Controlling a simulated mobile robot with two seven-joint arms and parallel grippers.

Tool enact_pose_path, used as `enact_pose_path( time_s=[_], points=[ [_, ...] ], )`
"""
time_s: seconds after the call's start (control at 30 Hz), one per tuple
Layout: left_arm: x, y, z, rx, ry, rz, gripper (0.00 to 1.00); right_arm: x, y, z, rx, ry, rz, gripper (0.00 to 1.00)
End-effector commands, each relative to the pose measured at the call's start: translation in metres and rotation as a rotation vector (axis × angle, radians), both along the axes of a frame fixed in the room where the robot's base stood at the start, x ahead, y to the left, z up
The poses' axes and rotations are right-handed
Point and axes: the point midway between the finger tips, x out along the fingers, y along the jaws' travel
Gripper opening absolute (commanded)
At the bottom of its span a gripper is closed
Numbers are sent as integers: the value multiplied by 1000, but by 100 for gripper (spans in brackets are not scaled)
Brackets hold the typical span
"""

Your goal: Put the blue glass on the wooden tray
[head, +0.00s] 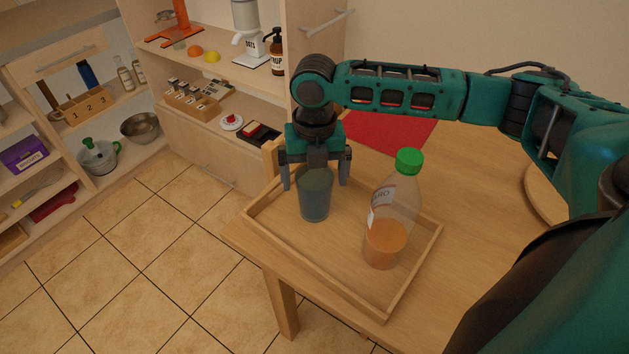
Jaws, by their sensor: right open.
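The blue glass (315,198) stands upright on the wooden tray (312,277), toward its back left part. The tray lies on the wooden table near its left edge. My right gripper (316,183) points down over the glass. Its fingers are apart, one on each side of the glass's upper part, with gaps visible. The gripper covers the glass's rim. My left gripper is not in view.
A bottle with a green cap (391,215) and orange liquid stands on the tray, right of the glass. A red mat (391,133) lies on the table behind my right arm. Shelves with several items (210,100) stand at the back left.

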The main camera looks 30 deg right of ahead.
Motion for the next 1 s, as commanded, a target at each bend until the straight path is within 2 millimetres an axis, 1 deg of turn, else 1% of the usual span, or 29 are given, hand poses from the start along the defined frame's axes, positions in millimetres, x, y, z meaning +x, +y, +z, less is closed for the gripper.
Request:
enact_pose_path(
  time_s=[0.03,0.2,0.3,0.4,0.5,0.6,1.0],
  points=[
    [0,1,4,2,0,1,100,1,0,15,1,-4,1,100],
    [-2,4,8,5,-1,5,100,1,0,53,0,-4,0,100],
    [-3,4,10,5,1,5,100,1,0,70,1,-3,-1,100],
    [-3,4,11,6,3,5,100,1,0,83,1,-2,-1,100],
    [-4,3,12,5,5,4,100,0,0,90,1,0,-1,100],
    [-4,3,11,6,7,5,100,0,0,93,1,0,-1,100],
    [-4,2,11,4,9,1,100,0,0,93,1,0,-1,100]
  ],
)
